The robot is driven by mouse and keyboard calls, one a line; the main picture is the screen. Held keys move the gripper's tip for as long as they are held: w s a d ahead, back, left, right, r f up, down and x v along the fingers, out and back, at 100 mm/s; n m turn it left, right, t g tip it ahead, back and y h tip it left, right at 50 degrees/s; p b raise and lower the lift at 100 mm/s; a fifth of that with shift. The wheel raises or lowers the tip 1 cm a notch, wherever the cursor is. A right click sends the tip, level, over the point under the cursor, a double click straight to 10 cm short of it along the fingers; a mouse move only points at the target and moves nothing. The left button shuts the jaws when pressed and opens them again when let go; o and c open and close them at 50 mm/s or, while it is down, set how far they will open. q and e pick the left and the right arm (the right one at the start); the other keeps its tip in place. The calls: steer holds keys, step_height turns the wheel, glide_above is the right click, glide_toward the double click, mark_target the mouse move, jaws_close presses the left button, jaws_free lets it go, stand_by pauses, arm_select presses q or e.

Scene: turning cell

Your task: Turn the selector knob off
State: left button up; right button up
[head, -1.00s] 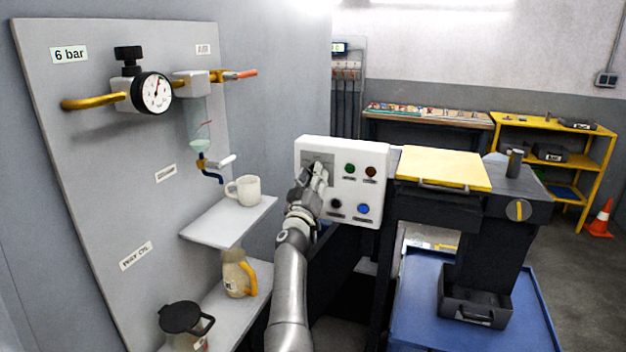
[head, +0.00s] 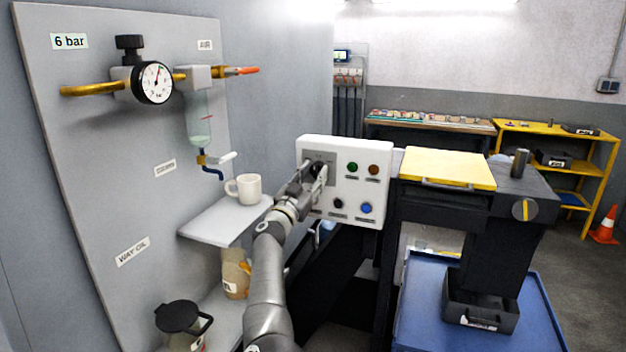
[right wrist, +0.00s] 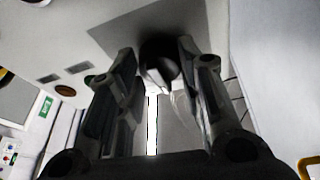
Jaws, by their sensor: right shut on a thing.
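The white control box (head: 374,152) stands in the middle of the head view, with a grey plate at its upper left. The black selector knob (head: 317,168) sits on that plate, partly hidden by my fingers. In the right wrist view, the dark round knob (right wrist: 160,58) is between the fingertips; which way it points is not clear. My right gripper (head: 322,177) reaches the plate from the lower left and is shut on the knob; its fingers also show in the right wrist view (right wrist: 158,62). My left gripper is not in view.
Green (head: 352,167), red-brown (head: 373,169), black and blue (head: 366,208) buttons lie close right of my gripper. A shelf (head: 212,222) with a white mug (head: 244,188) is left of my arm. A black machine part carries a yellow-marked dial (head: 525,209).

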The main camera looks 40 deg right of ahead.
stand_by(0.3)
steer(key=o, duration=1)
steer(key=shift+w, duration=0.1)
steer(key=shift+o, duration=0.2)
steer(key=shift+a, duration=0.1)
steer(key=v, duration=0.7)
steer(key=shift+a+f, duration=0.15)
